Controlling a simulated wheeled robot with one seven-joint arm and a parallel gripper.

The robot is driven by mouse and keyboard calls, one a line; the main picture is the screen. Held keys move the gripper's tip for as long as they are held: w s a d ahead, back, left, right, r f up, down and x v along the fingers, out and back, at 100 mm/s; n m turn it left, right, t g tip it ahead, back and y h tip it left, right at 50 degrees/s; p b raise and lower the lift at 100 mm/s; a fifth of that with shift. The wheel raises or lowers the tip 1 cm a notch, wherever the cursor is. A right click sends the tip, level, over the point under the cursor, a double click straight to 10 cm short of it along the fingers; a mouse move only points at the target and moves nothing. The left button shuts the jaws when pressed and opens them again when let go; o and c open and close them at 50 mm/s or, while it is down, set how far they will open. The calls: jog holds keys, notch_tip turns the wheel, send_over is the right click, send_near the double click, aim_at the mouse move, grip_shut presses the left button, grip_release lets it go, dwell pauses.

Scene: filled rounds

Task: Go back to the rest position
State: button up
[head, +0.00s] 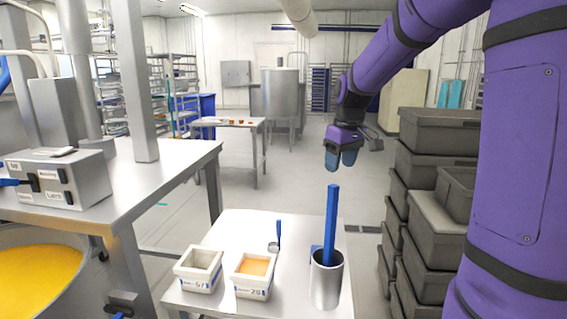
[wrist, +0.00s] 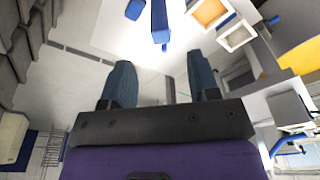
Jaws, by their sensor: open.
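My gripper (head: 341,160) hangs in the air above and behind the small table, with nothing in it. In the wrist view its two blue-grey fingers (wrist: 161,85) stand wide apart with a clear gap between them. The fingertips are apart from everything on the table. The head view shows my purple arm reaching in from the right.
The small white table (head: 235,228) holds a metal cup (head: 326,283) with a tall blue bar, a white tub (head: 199,270), a tub with orange filling (head: 253,275) and a small blue-handled tool (head: 278,237). Grey crates (head: 430,215) are stacked at right. Floor behind the table is clear.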

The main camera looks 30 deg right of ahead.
jog(key=shift+a, duration=0.1)
jog(key=s+a+r+m+t, duration=0.1)
jog(key=s+a, duration=0.5)
jog(key=s, duration=0.6)
jog(key=s+a+r+m+t, duration=0.1)
jog(key=s+a+r+t, duration=0.1)
jog(key=s+a, duration=0.5)
jog(key=s, duration=0.6)
jog(key=shift+r, duration=0.25)
jog(key=shift+a, duration=0.1)
